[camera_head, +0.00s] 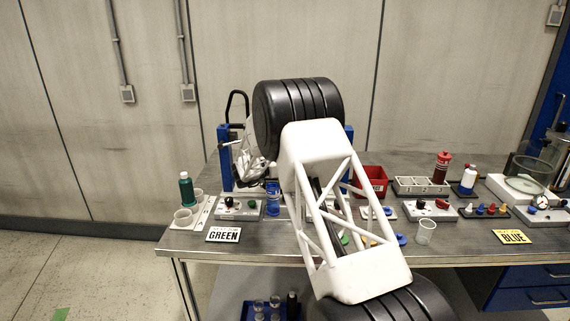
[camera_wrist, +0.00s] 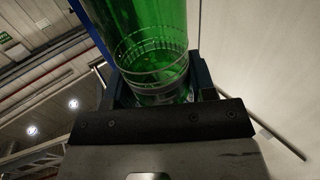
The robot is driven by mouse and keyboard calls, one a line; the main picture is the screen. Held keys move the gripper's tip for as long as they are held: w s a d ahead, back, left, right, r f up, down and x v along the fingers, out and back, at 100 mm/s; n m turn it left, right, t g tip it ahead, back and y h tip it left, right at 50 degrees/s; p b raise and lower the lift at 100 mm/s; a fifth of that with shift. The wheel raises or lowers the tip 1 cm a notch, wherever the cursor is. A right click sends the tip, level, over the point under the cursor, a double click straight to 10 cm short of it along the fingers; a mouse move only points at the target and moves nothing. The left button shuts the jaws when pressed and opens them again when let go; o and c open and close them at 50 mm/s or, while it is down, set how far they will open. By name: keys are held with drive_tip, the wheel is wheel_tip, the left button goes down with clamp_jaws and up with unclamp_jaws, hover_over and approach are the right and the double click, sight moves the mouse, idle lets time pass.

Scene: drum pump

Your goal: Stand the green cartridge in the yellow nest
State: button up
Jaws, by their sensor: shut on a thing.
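In the wrist view a clear green cylinder, the green cartridge (camera_wrist: 150,45), stands between the jaws of my gripper (camera_wrist: 158,84). The jaws are shut on it near its ribbed, clear end, and the green body runs out of the top of the picture. In the head view my arm covers the middle of the scene, and I cannot make out the cartridge or the jaws there. I cannot pick out a yellow nest in either view; it may be hidden behind my arm.
Switch boxes crowd the middle.

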drive_tip(key=shift+f, duration=0.15)
drive_tip(key=o, duration=1.1)
drive_tip(key=shift+a, duration=0.1)
drive_tip(key=v, duration=0.7)
drive_tip(key=shift+s+a, duration=0.15)
drive_tip(key=shift+s, duration=0.05)
drive_tip(key=shift+r, duration=0.2)
